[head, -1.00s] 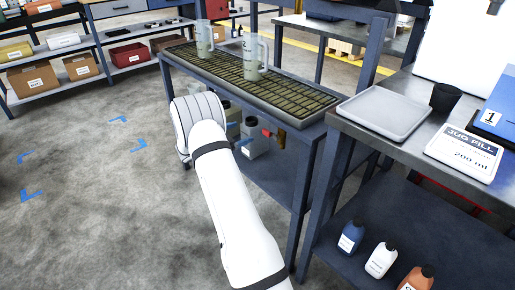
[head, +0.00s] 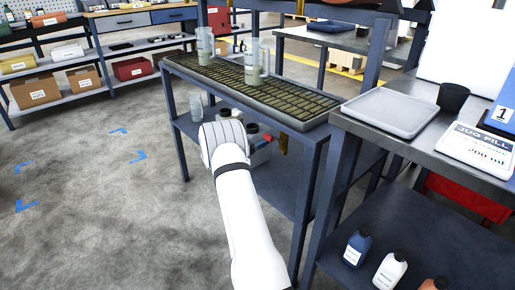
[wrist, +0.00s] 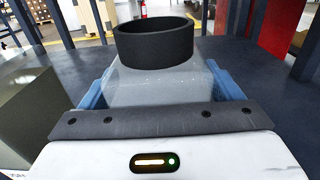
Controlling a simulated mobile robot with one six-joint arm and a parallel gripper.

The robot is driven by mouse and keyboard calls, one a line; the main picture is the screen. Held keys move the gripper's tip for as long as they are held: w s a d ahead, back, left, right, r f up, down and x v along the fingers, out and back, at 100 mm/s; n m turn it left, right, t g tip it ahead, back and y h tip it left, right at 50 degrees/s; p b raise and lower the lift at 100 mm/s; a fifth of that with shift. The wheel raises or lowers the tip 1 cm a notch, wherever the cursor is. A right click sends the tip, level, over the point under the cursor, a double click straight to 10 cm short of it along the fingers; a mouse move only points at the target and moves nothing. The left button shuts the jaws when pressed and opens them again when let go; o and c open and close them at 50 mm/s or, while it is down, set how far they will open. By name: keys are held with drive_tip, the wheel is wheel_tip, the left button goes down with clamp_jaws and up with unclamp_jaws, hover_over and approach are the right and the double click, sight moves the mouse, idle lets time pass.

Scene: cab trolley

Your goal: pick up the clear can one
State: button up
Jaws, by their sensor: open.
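The clear can (wrist: 155,80), a see-through pale body with a wide black cap (wrist: 153,42), stands upright in the wrist view, right in front of the palm. My gripper (wrist: 160,90) is open, with one blue finger on each side of the can. Whether the fingers touch it I cannot tell. In the head view my white wrist hides the gripper and most of the can on the trolley's lower shelf. A dark cap (head: 252,128) shows just past the wrist there.
A dark olive block-like container (wrist: 25,115) stands close on the left in the wrist view. The trolley's slatted top (head: 245,85) carries two clear jugs and lies above the lower shelf. A dark post (head: 313,200) stands to the right. Grey floor (head: 90,210) is open on the left.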

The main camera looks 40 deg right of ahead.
drive_tip(key=c, duration=1.5)
